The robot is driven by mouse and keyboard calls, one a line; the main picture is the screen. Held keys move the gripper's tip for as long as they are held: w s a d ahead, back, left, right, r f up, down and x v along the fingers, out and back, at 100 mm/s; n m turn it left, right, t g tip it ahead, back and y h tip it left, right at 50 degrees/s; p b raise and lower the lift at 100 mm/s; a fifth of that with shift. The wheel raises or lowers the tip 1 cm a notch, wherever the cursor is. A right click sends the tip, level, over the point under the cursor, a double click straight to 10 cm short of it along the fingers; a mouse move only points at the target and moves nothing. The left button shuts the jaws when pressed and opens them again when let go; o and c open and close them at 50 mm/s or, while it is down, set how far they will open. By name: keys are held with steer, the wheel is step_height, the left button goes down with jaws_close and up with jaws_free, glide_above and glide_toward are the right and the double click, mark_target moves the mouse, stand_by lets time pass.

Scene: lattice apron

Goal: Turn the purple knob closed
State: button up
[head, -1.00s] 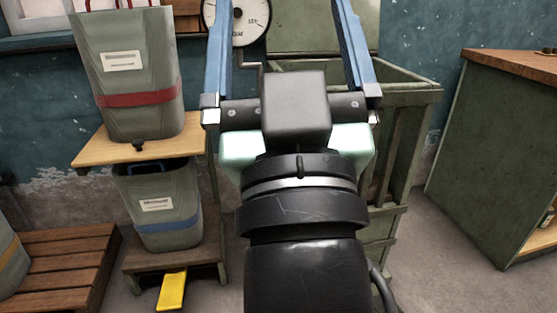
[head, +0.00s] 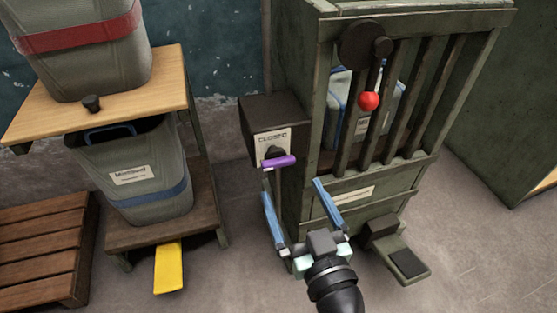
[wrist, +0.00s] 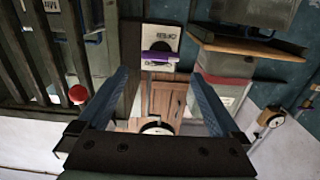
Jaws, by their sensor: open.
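The purple knob (head: 279,161) is a short bar handle on a dark box (head: 268,122) with a white label plate reading "CLOSED". The box is fixed to the left side of the green slatted crate. In the wrist view the purple knob (wrist: 159,57) lies ahead, between the two fingers and beyond their tips. My gripper (head: 294,190) is open and empty, its two blue fingers wide apart, just below and to the right of the knob in the head view. It does not touch the knob.
The green crate (head: 375,195) has upright slats, a red ball handle (head: 369,100) and a pedal (head: 402,262) at its foot. A wooden stand (head: 165,95) with two grey bins is at left, with a yellow pedal (head: 169,266) below. A pallet (head: 40,240) lies far left.

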mark_target(280, 165)
steer(key=x, duration=0.9)
steer(key=shift+b, duration=0.35)
steer(key=shift+c, duration=0.3)
steer(key=c, duration=1.1)
